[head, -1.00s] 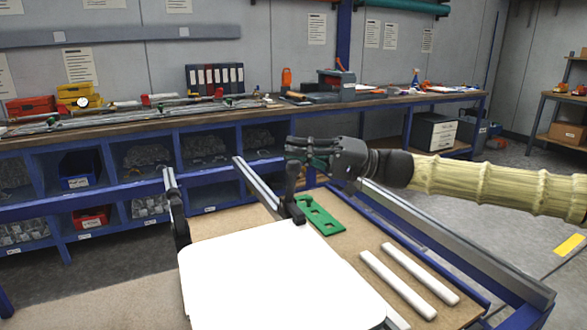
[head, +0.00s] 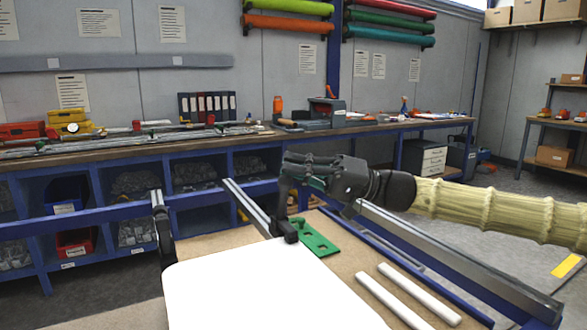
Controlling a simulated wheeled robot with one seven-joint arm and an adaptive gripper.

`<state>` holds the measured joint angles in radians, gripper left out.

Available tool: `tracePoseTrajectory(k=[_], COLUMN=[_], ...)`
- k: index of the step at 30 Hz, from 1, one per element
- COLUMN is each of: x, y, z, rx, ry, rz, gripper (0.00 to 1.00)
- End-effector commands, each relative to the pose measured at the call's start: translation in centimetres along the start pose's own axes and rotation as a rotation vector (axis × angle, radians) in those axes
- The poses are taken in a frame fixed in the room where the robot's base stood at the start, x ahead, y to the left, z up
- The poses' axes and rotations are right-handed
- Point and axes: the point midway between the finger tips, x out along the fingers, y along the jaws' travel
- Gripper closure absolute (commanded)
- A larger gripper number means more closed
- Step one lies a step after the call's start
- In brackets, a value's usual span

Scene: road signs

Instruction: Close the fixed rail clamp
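A black clamp (head: 286,231) sits on the grey metal rail (head: 245,206), at the edge of the white sheet (head: 260,290). A dark upright part, which looks like its lever, rises from it to my gripper (head: 290,172). My gripper reaches in from the right with its fingers pointing left, at the top of that upright part. The fingers overlap it in the picture; I cannot tell whether they touch or grip it. A second black clamp (head: 163,237) stands at the sheet's left edge. I cannot tell from the picture which clamp is the fixed one.
A green plate with holes (head: 315,240) lies just right of the clamp. Two white bars (head: 405,294) lie on the brown board to the right. A blue-framed rail (head: 440,262) runs along the table's right side. A long workbench (head: 150,150) with bins stands behind.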

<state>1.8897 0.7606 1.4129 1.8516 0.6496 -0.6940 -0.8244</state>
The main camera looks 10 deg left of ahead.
Motion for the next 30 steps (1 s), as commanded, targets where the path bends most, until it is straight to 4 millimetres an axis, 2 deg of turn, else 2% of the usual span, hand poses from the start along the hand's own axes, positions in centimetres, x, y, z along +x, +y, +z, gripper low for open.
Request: tracePoseTrajectory(k=[1, 13, 30], x=[0.0, -0.6, -7.7], y=[0.2, 0.5, 0.8], z=[0.6, 0.8, 0.5], rx=[0.003, 0.006, 0.008], ry=[-0.009, -0.012, -0.017], rz=[-0.001, -0.002, -0.007], gripper=[1.0, 1.0, 1.0])
